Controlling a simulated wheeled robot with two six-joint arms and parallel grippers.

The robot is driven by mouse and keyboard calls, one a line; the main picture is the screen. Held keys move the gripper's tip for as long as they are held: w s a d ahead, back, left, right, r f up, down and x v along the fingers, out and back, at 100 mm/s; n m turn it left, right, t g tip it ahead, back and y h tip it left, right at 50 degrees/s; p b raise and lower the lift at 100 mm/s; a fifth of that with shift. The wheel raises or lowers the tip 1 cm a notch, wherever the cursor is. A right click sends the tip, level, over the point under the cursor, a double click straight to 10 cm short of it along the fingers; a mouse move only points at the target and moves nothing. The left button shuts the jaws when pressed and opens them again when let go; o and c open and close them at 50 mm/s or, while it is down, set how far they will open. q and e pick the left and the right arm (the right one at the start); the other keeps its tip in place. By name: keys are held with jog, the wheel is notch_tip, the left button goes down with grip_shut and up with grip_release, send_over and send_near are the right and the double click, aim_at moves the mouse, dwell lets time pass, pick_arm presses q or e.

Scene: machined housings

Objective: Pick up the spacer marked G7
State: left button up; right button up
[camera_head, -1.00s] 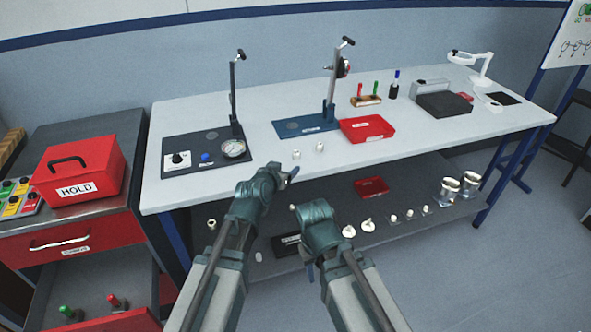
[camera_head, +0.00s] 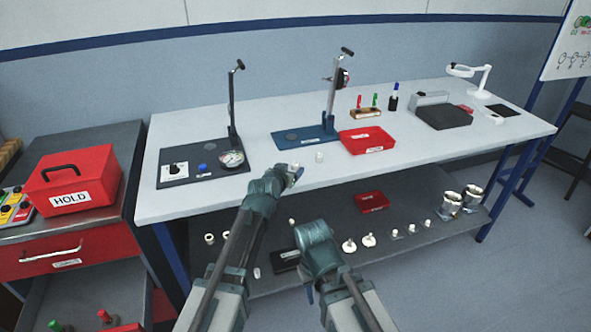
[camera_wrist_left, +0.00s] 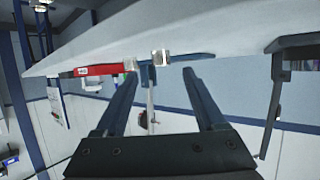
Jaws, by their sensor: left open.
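Two small pale spacers stand on the white tabletop: a nearer spacer (camera_head: 295,167) and a spacer farther right (camera_head: 319,157). No G7 mark is readable on either. My left gripper (camera_head: 293,176) is open and empty at the table's front edge, close to the nearer spacer, which it partly covers. In the left wrist view the open fingers (camera_wrist_left: 160,75) point toward a metallic spacer (camera_wrist_left: 161,57), which shows beyond and between the tips, apart from them. Another pale spacer (camera_wrist_left: 130,64) shows beside it. My right arm's end (camera_head: 314,238) is low before the table; its jaws cannot be made out.
Behind the spacers stand a blue-based gauge stand (camera_head: 305,138) and a red tray (camera_head: 366,140). The lower shelf (camera_head: 400,215) holds several parts. The front right tabletop is clear.

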aim_at(294, 166)
pick_arm(q)
jog(key=shift+f+b+x, duration=0.2)
jog(key=shift+b+x, duration=1)
jog(key=shift+x, duration=1.45)
jog(key=shift+s+a, duration=0.1)
jog(key=shift+s, duration=0.05)
jog(key=shift+r, duration=0.1)
jog(key=shift+c, duration=0.2)
grip_shut()
